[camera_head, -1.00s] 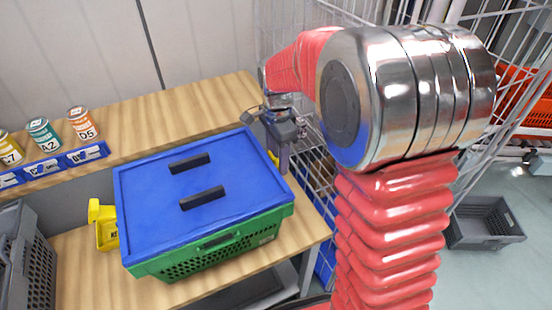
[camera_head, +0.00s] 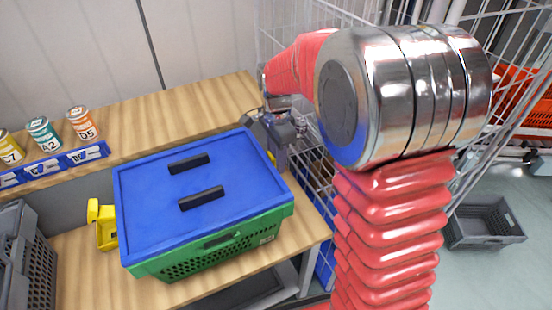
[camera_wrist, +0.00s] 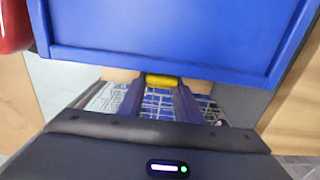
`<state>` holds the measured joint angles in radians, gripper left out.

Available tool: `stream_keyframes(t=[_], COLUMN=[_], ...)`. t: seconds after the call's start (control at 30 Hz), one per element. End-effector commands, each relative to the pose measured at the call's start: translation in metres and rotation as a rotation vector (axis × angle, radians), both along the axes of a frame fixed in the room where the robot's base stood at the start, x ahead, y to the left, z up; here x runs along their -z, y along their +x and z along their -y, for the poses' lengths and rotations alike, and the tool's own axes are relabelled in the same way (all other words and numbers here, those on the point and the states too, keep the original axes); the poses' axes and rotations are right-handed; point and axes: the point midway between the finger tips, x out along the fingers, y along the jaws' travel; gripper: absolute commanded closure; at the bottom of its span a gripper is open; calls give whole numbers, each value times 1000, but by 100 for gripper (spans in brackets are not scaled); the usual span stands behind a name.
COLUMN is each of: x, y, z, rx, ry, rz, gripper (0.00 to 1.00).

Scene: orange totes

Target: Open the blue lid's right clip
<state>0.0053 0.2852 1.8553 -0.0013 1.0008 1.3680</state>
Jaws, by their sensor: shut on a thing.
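The blue lid (camera_head: 165,190) lies flat on the green tote (camera_head: 215,258). The yellow right clip (camera_head: 271,156) shows only as a small strip at the lid's right edge, partly hidden by my gripper (camera_head: 280,158). In the wrist view the yellow clip (camera_wrist: 163,81) sits beside the edge of the blue lid (camera_wrist: 165,35). My gripper (camera_wrist: 158,91) has its two fingers on either side of the clip and is shut on it. The yellow left clip (camera_head: 102,226) stands out from the tote's left side.
The tote stands on a wooden table (camera_head: 75,275). A wire cage (camera_head: 310,150) is close behind and right of my gripper. Labelled cans (camera_head: 82,123) stand on the shelf at the back left. A grey crate (camera_head: 25,260) is at the left. Another grey crate (camera_head: 485,222) lies on the floor.

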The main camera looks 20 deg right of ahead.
Motion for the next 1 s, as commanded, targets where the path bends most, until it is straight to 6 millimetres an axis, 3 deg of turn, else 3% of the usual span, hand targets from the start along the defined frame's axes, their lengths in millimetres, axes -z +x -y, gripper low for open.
stream_keyframes(t=[0.47, 1.0], x=[-2, -8], y=[0, 1], z=[3, 5], rx=[-4, -7], ry=[-73, -425], rz=[15, 85], gripper=[92, 92])
